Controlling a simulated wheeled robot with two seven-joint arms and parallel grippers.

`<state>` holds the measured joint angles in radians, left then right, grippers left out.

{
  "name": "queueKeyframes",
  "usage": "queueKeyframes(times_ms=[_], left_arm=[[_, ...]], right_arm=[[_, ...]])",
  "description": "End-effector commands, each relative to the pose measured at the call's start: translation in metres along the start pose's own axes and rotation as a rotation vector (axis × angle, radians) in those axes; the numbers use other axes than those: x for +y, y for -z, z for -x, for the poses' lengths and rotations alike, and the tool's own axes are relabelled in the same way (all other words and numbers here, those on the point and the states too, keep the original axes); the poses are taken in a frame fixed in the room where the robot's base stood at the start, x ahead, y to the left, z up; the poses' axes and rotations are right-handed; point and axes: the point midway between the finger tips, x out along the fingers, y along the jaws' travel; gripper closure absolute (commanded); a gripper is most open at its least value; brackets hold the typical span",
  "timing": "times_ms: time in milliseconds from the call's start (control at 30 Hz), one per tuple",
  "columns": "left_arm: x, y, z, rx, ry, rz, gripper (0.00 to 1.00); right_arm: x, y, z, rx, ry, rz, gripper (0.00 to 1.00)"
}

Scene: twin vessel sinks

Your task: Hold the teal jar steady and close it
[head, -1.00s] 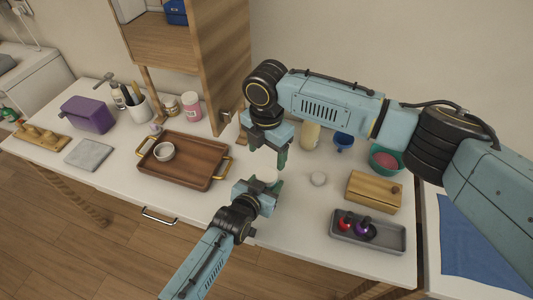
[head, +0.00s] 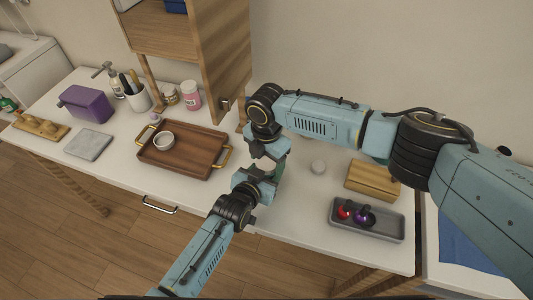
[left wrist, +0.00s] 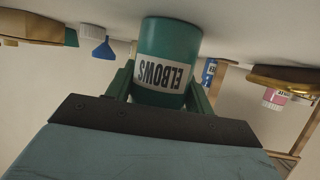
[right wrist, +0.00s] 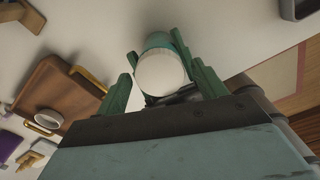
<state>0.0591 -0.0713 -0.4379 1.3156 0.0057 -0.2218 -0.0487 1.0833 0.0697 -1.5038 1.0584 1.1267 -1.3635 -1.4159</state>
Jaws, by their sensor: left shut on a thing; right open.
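The teal jar (left wrist: 172,38) shows in the left wrist view, its white "ELBOWS" label upside down in that picture. My left gripper (left wrist: 160,92) is shut on its sides; it also shows in the head view (head: 268,182). In the right wrist view a plain round white top (right wrist: 160,73) covers the jar's end, with a teal edge behind it. My right gripper (right wrist: 163,84) is open above the jar, a finger on either side of the white top. I cannot tell whether the fingers touch it. In the head view the grippers mostly hide the jar.
A wooden box (head: 372,180) and a grey tray (head: 390,226) with red and purple items stand further right. A brown tray (head: 195,160) with a white cup (head: 163,140) is on the left.

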Motion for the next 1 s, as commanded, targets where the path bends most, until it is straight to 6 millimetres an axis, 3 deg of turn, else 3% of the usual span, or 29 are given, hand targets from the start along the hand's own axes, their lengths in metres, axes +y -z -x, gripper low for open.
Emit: queueKeyframes(times_ms=[200, 567, 733, 1000], left_arm=[[-0.0003, -0.0002, 0.0, -0.001, 0.0, 0.0, 1.0], [-0.0004, -0.0002, 0.0, -0.001, 0.001, 0.0, 1.0], [-0.0004, -0.0002, 0.0, -0.001, 0.001, 0.0, 1.0], [-0.0005, -0.0003, 0.0, -0.001, 0.001, 0.0, 1.0]], right_arm=[[0.0, 0.0001, 0.0, 0.0, 0.0, 0.0, 0.31], [0.0, 0.0, 0.0002, 0.0, 0.0, 0.0, 0.77], [0.0002, 0.0007, 0.0001, 0.003, -0.001, -0.08, 0.77], [0.0, 0.0007, -0.0004, 0.002, 0.0, -0.484, 0.77]])
